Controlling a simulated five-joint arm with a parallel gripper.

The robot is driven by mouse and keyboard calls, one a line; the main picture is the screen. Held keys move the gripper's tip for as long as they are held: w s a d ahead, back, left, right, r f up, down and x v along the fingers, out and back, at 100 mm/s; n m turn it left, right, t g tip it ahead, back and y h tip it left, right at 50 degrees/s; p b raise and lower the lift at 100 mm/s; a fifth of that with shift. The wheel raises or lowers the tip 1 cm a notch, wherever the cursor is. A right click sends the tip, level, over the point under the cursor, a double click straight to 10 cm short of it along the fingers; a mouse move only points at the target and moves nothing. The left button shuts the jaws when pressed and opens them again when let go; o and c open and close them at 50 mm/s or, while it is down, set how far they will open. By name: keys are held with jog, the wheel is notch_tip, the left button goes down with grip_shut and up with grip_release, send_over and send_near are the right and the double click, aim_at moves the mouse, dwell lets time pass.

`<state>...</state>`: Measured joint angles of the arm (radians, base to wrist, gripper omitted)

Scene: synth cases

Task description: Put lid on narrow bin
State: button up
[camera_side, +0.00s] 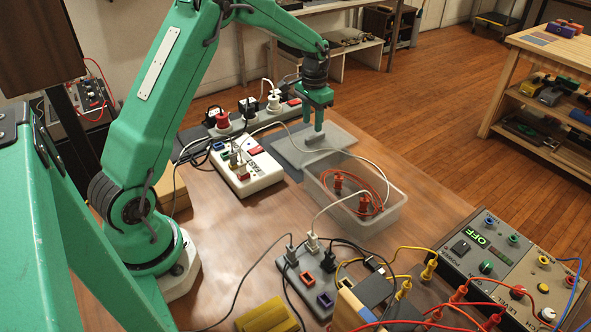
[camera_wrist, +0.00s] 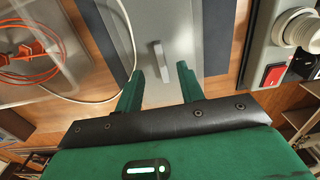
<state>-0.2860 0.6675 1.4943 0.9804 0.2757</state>
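The lid (camera_side: 340,138) is a flat, translucent grey panel lying on a dark mat, behind the bin in the side view. My gripper (camera_side: 315,115) is over the lid, pointing down. In the wrist view, my gripper's fingers (camera_wrist: 158,82) are apart with nothing between them, and the handle (camera_wrist: 160,62) shows just beyond the fingertips, roughly between them. The translucent bin (camera_side: 385,214) stands in front of the lid, open on top, with orange cables and plugs inside. Part of it shows at left in the wrist view (camera_wrist: 68,42).
A white cable (camera_side: 372,166) arcs over the lid and bin; it also loops beside my left finger in the wrist view (camera_wrist: 131,40). A socket block (camera_side: 312,280) and control box (camera_side: 500,262) stand nearer.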

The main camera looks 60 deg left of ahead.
aim_at(312, 137)
jog(key=shift+w+f, duration=0.1)
jog(key=shift+f, duration=2.5)
grip_shut()
